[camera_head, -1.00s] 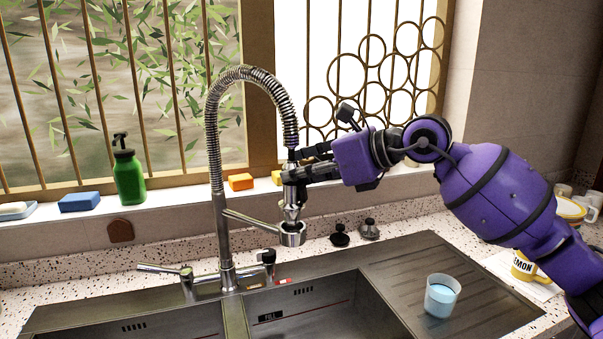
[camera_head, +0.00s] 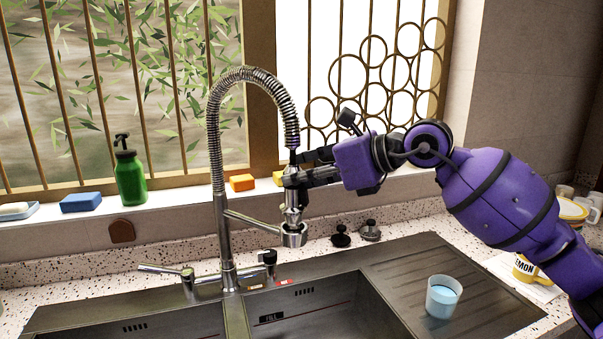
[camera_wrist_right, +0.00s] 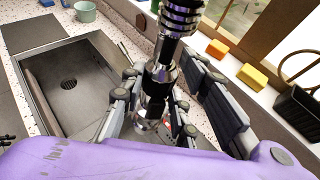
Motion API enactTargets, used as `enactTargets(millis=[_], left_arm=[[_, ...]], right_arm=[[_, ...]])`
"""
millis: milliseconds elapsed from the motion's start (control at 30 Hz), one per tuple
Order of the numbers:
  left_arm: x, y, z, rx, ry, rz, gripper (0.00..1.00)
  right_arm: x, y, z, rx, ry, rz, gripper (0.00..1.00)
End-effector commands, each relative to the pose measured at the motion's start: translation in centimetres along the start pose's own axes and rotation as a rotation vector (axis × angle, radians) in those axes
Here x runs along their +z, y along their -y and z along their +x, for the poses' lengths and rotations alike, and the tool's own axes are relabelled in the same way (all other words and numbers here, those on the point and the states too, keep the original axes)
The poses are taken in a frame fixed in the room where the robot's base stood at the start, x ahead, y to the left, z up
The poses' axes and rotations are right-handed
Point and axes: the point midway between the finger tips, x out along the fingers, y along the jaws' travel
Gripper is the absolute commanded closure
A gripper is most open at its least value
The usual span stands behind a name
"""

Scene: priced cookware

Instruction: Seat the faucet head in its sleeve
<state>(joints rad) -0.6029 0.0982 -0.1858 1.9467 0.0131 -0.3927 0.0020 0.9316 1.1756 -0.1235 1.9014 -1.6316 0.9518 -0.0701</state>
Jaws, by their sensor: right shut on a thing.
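The chrome and black faucet head (camera_head: 292,212) hangs upright at the end of the spring hose (camera_head: 214,130). My right gripper (camera_head: 291,178) is shut on its upper part, reaching in from the right. The head's lower end is at the mouth of the ring-shaped sleeve (camera_head: 294,239) on the side arm (camera_head: 250,222). It looks lined up with the ring, but I cannot tell how deep it sits. The right wrist view shows the faucet head (camera_wrist_right: 157,78) between the fingers; the sleeve is not clear there. My left gripper is not in view.
The double sink (camera_head: 330,310) lies below, with a blue cup (camera_head: 442,297) on its drainboard. A green soap bottle (camera_head: 130,178), a blue sponge (camera_head: 81,202) and an orange block (camera_head: 242,182) stand on the sill. Two dark stoppers (camera_head: 341,237) sit right of the sleeve.

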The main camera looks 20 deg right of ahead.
Motion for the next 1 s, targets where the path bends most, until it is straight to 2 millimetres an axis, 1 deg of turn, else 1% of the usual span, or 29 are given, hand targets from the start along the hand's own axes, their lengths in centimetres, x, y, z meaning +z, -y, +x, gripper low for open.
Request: enactTargets(millis=[500, 1000], left_arm=[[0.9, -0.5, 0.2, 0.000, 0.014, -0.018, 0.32], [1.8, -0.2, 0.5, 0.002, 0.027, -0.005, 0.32]], right_arm=[[-1.5, 0.0, 0.6, 0.000, 0.001, 0.000, 1.00], [-2.9, 0.0, 1.2, 0.000, 0.001, 0.000, 1.00]])
